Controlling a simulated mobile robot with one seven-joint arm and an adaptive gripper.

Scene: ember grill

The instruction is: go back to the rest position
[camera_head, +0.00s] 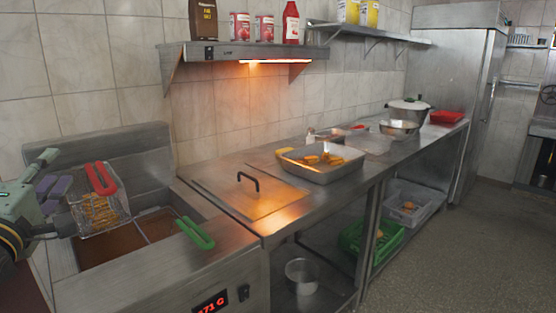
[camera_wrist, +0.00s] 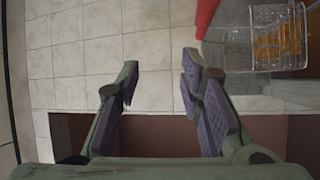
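My gripper (camera_head: 52,188) is at the left edge of the head view, left of the fryer basket and above the fryer's left side. In the wrist view its two purple-padded fingers (camera_wrist: 160,76) stand apart with nothing between them. A wire basket (camera_head: 97,212) with a red handle (camera_head: 101,178) holds golden fries and sits raised over the left oil well. In the wrist view the basket (camera_wrist: 262,58) is at the upper right, beside the right finger and apart from it.
The fryer has oil (camera_head: 112,245) and a green handle (camera_head: 195,233) at its right well. A steel counter (camera_head: 225,170) runs right, with a tray of food (camera_head: 318,176). A heat-lamp shelf (camera_head: 250,52) hangs above. Floor (camera_head: 450,240) at right is clear.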

